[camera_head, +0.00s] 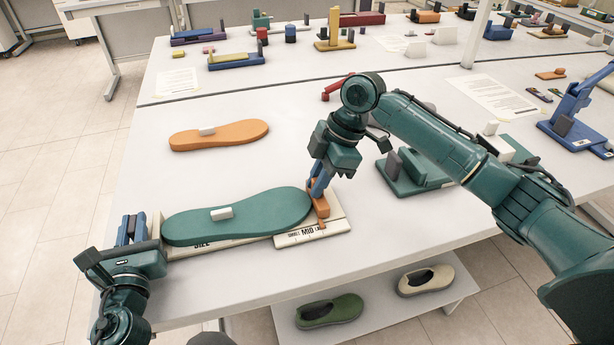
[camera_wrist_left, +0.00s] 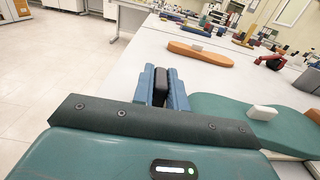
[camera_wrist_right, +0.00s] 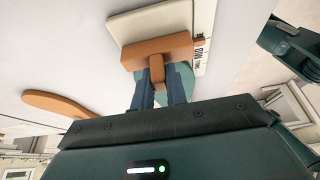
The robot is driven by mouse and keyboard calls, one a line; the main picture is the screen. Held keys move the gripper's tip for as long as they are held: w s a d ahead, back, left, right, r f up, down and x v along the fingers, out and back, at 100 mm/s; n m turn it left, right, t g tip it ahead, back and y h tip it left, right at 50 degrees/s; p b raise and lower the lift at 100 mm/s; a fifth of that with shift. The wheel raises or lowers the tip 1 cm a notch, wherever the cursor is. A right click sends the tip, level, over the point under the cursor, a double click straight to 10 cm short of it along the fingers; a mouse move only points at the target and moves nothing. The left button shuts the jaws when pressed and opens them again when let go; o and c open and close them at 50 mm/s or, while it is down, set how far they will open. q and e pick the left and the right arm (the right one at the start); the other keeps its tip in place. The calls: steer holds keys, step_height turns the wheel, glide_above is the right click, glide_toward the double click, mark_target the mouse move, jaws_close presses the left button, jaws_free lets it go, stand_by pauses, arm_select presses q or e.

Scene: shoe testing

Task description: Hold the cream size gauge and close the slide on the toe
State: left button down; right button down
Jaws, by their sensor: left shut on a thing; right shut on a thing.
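The cream size gauge (camera_head: 335,234) lies on the table under a teal shoe sole (camera_head: 260,211) with a small pale block on top. My left gripper (camera_head: 131,231) is shut on the gauge's dark upright grip at the heel end; that grip shows between the blue fingers in the left wrist view (camera_wrist_left: 160,88). My right gripper (camera_head: 318,183) is shut on the tab of the orange slide (camera_head: 321,208), also seen in the right wrist view (camera_wrist_right: 150,50). The slide stands at the sole's toe, near the "MID" mark; whether it touches the toe is unclear.
An orange sole (camera_head: 220,136) lies behind the gauge. A green fixture (camera_head: 408,183) stands right of my right gripper. Several other fixtures stand at the back. The gauge lies near the table's front edge, above a lower shelf (camera_head: 385,312) with two shoes.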

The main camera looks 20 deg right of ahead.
steer(key=c, duration=1.4)
jaws_free()
steer(key=shift+d+r, duration=0.1)
steer(key=v, duration=1.2)
arm_select(q)
steer(key=c, duration=1.3)
jaws_free()
steer(key=shift+s, duration=0.1)
